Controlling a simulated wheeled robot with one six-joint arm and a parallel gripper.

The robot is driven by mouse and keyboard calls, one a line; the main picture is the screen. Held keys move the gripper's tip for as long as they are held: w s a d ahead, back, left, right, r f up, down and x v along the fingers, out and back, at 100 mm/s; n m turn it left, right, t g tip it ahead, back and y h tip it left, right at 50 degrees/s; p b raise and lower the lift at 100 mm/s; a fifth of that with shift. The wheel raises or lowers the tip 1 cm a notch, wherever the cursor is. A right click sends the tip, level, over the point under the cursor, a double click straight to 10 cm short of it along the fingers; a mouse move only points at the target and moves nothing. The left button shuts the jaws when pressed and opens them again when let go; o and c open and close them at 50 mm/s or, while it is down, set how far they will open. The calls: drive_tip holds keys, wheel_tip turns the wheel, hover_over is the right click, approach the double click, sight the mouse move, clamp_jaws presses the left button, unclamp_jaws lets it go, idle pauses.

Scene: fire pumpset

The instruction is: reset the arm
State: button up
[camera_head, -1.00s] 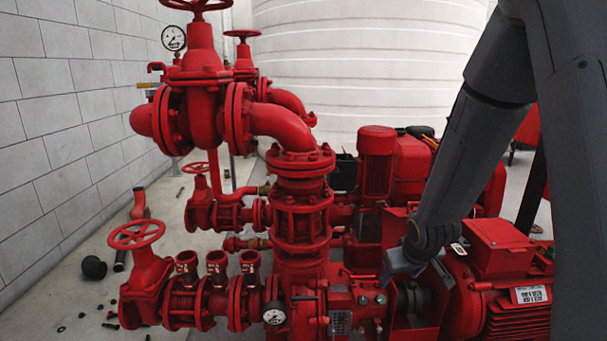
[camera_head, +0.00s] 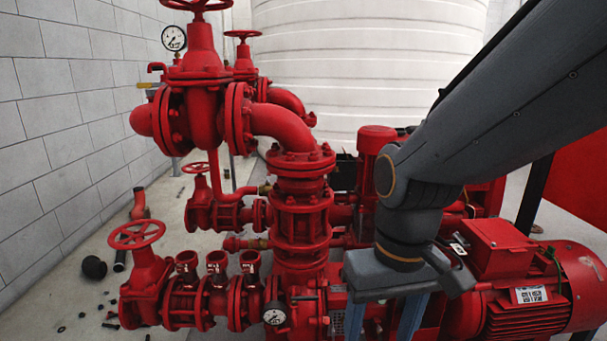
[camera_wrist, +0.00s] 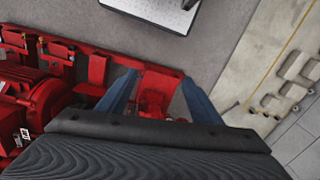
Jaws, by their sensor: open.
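My gripper (camera_head: 384,316) hangs in front of the red pumpset in the head view, with its two blue fingers pointing down and spread apart. Nothing is held between them. My dark grey arm comes in from the upper right and bends down at the wrist. In the wrist view, my gripper (camera_wrist: 160,82) is open over red pump parts (camera_wrist: 157,92), and a dark grey part of it fills the bottom. The fingertips in the head view run down to the picture's lower edge, so their gap to the pump cannot be told.
Red pipes (camera_head: 302,215) and valves with handwheels (camera_head: 136,234) stand left of my gripper. A red motor (camera_head: 520,290) is close on the right. A white tank (camera_head: 370,70) stands behind. Small dark parts lie on the floor at left. A grey-topped board (camera_wrist: 155,10) lies ahead in the wrist view.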

drive_tip(key=d+r+m+p, duration=0.2)
drive_tip(key=d+r+p, duration=0.5)
drive_tip(key=p, duration=0.7)
drive_tip(key=shift+d+r+h, duration=0.15)
drive_tip(key=shift+d+h, duration=0.15)
drive_tip(key=shift+d, duration=0.25)
drive_tip(key=shift+w, duration=0.15)
idle(1.1)
